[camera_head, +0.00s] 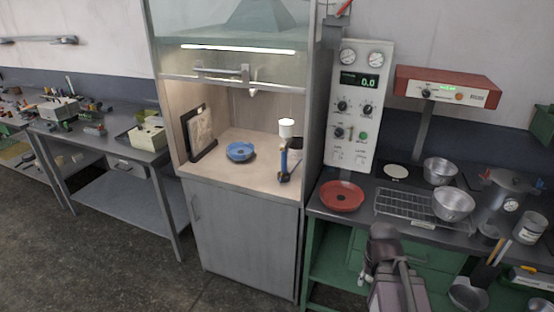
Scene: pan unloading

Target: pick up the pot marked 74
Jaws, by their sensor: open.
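No marking 74 can be read on any vessel here. Two bare metal pots stand on the dark bench at the right, a rear one (440,171) and a front one (453,204). The front one is at the right end of a wire rack. A larger lidded metal pot (508,190) stands at the far right with a round gauge on its front. Another metal bowl-shaped pot (467,294) sits low at the bottom right. My arm shows at the lower right, in front of the bench; I cannot make out gripper fingers on it.
A red pan (341,196) lies left of the wire rack (403,208). A blue pan (240,152) and a blue-handled stand (284,165) are inside the fume hood. A red-topped device (446,88) overhangs the right bench. Open floor (110,265) lies at the left.

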